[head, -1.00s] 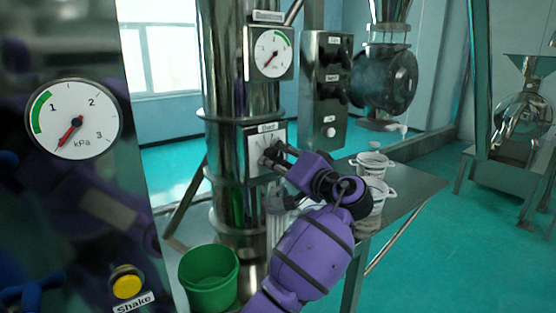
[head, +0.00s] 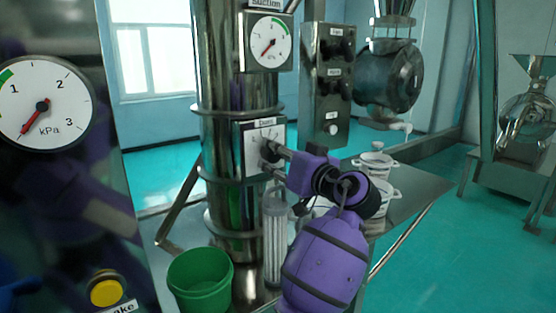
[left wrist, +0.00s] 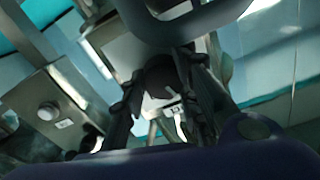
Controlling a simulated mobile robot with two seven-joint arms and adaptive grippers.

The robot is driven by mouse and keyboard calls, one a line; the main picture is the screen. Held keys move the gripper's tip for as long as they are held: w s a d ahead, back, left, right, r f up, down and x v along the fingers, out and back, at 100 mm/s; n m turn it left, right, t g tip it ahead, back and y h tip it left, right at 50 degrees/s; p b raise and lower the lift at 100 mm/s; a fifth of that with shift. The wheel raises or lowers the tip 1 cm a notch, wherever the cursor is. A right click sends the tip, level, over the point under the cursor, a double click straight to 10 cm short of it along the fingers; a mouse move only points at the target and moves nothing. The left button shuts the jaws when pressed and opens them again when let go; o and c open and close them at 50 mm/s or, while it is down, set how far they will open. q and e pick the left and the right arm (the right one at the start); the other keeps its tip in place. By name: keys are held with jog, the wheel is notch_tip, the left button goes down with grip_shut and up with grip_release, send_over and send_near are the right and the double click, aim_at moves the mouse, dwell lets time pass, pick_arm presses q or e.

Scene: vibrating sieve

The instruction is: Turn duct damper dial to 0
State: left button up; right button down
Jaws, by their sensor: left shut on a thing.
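The duct damper dial is a dark knob on a white, labelled plate (head: 252,138) mounted on the shiny steel duct column. My left gripper (head: 275,157) is at the plate, with its fingers closed around the knob. In the left wrist view, the dark round knob (left wrist: 160,82) sits between the two fingers of my left gripper (left wrist: 161,98). The fingers and knob hide much of the scale, and I cannot read the dial's setting. My right gripper is not in view.
A white pressure gauge (head: 268,43) is above the dial, and a larger kPa gauge (head: 60,100) is at the left. A steel switch box (head: 326,85) is right of the column. A green bucket (head: 200,282) stands below. White tubs (head: 376,165) stand on the bench behind my arm.

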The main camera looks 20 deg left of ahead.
pick_arm(q)
jog(key=shift+w+d+f+n+b, duration=0.2)
jog(key=shift+f+n+b, duration=0.35)
jog(key=shift+n, duration=0.25)
jog(key=shift+s+r+n+b, duration=0.15)
jog(key=shift+n+b, duration=0.25)
jog(key=shift+n, duration=0.3)
jog(key=shift+r+n+b, duration=0.25)
jog(key=shift+n+b, duration=0.2)
jog(key=shift+n, duration=0.35)
jog(key=shift+r, duration=0.1)
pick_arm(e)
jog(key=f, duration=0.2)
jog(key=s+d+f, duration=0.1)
pick_arm(q)
jog(key=shift+r+n, duration=0.15)
jog(key=shift+n, duration=0.15)
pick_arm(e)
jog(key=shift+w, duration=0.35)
pick_arm(q)
jog(key=o, duration=1)
jog(key=v, duration=1.2)
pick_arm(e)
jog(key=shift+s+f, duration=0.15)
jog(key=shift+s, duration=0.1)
